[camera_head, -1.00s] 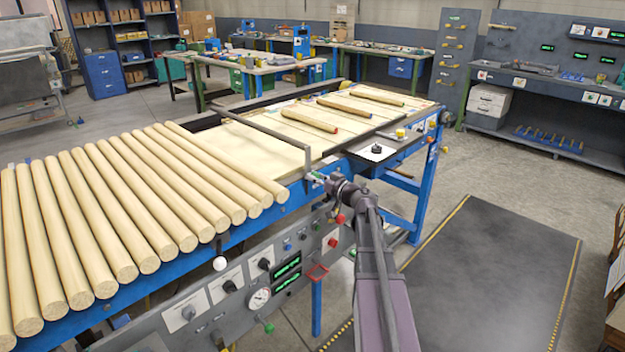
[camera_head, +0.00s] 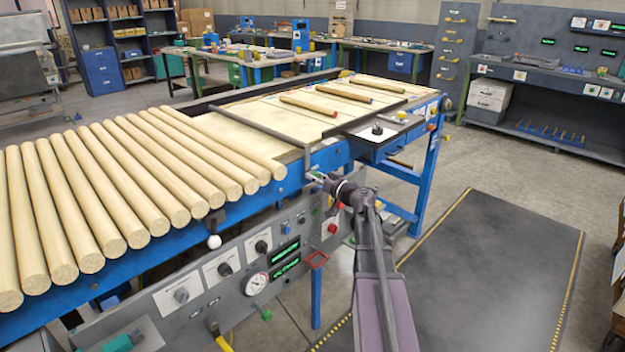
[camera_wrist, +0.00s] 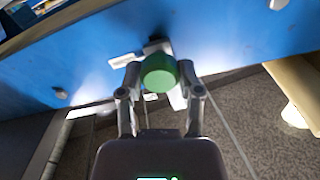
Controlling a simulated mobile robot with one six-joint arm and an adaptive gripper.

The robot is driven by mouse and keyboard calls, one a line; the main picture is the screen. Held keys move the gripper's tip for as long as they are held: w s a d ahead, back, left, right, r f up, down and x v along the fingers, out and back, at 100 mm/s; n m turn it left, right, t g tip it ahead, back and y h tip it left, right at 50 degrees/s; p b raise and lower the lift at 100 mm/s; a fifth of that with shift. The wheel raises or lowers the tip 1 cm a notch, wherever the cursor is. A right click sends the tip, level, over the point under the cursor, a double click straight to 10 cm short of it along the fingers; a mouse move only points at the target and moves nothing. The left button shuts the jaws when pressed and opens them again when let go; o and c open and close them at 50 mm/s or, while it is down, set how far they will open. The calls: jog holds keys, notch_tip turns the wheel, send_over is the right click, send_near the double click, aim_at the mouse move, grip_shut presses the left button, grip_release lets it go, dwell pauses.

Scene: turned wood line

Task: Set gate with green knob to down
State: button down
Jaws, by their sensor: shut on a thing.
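The gate is a thin dark grey bar (camera_head: 258,126) that crosses the pale bed of the blue line. Its near end bends down at the bed's front edge. The green knob (camera_wrist: 159,73) sits between my finger pads in the wrist view, in front of the blue side rail. My gripper (camera_wrist: 159,82) is shut on this knob, with a finger on each side. In the head view my gripper (camera_head: 317,179) is at the foot of the gate's near post. The knob is not clear there, and my fingers are too small to make out.
Several pale round logs (camera_head: 150,180) lie to the left of the gate. Three darker turned pieces (camera_head: 308,105) lie beyond it. A control panel (camera_head: 235,268) with knobs and a gauge is below the rail. The dark floor mat (camera_head: 480,280) to the right is clear.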

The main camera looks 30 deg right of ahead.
jog(key=shift+s+a+f, duration=0.1)
jog(key=shift+a+f, duration=0.1)
jog(key=shift+c, duration=1.3)
grip_release()
jog(key=shift+d, duration=0.1)
jog(key=shift+d, duration=0.1)
jog(key=v, duration=1.1)
jog(key=shift+s, duration=0.4)
